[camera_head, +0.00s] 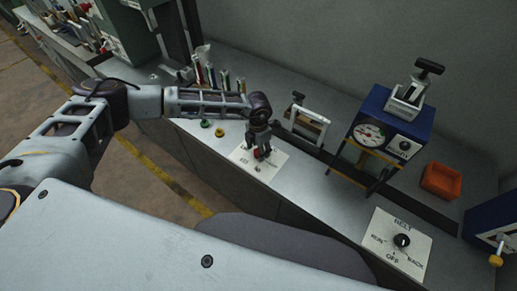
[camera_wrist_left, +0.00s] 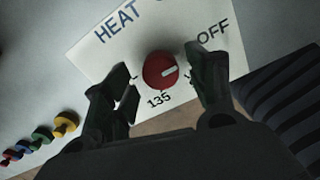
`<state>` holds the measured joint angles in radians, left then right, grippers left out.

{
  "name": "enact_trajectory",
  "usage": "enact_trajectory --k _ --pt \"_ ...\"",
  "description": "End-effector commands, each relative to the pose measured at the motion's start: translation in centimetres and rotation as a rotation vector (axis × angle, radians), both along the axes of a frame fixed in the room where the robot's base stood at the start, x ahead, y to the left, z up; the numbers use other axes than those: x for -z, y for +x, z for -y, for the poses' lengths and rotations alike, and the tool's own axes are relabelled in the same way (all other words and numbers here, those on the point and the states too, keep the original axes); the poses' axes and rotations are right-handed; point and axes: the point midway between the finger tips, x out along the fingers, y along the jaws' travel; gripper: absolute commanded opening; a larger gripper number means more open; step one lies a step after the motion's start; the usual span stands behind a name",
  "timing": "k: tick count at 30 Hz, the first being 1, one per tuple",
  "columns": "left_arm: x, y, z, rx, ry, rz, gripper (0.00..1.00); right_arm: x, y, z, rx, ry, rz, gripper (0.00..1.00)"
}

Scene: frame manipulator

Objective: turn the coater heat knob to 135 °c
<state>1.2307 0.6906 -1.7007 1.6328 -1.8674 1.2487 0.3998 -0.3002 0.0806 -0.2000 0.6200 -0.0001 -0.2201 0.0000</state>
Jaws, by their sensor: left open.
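The heat knob (camera_wrist_left: 160,70) is red and round with a white pointer bar, on a white panel (camera_wrist_left: 116,52) lettered HEAT, OFF and 135. In the left wrist view the white bar points to the right, roughly between OFF and 135, not at the 135 mark. My left gripper (camera_wrist_left: 161,84) is open, with one finger on each side of the knob; whether the fingers touch it I cannot tell. In the head view my left gripper (camera_head: 259,150) hangs over the panel (camera_head: 270,168), hiding most of the knob. My right gripper does not show.
A BELT panel with a black knob (camera_head: 402,240) is at the lower right. A blue machine with a dial (camera_head: 391,128) and an orange bin (camera_head: 441,181) stand behind it. Small coloured pieces (camera_wrist_left: 66,123) lie left of the heat panel.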

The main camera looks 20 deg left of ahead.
Motion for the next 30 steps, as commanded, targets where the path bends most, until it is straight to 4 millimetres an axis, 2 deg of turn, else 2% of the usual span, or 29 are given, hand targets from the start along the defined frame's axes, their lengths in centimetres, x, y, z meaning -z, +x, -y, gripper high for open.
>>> enact_trajectory --k 13,23,30 --pt "0.7 -0.06 0.0 0.001 0.001 -0.001 0.56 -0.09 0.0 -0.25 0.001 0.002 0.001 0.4" --pt "0.66 -0.04 -0.01 0.001 0.001 0.0 0.14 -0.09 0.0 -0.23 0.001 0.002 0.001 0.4" --pt "0.67 -0.02 -0.03 0.008 0.001 0.001 0.12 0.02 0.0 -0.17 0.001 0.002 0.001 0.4"
